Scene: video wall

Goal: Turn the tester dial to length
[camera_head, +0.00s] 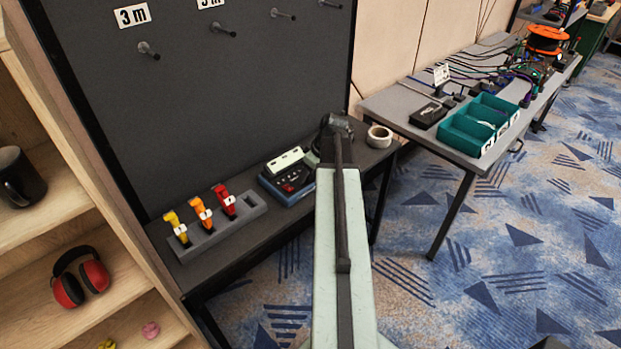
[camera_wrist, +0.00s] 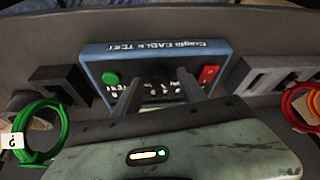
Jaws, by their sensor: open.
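The cable tester (camera_wrist: 225,52) is a blue-edged box with a dark face in the wrist view. It has a green button on the left, a red switch on the right and a dark round dial (camera_wrist: 158,72) in the middle. The dial's pointer and the small marks near it are too unclear to read. My gripper (camera_wrist: 160,82) is open, its two dark fingers on either side of the dial's position; I cannot tell if they touch it. In the head view the tester (camera_head: 283,185) sits on the dark bench, left of my arm, which hides the gripper.
A grey holder (camera_head: 250,207) with yellow, orange and red tagged pieces stands left of the tester. A tape roll (camera_head: 379,136) lies to its right. A green cable coil (camera_wrist: 45,112) and a black block (camera_wrist: 60,82) are at the wrist view's left. Teal bins (camera_head: 470,135) stand on another table.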

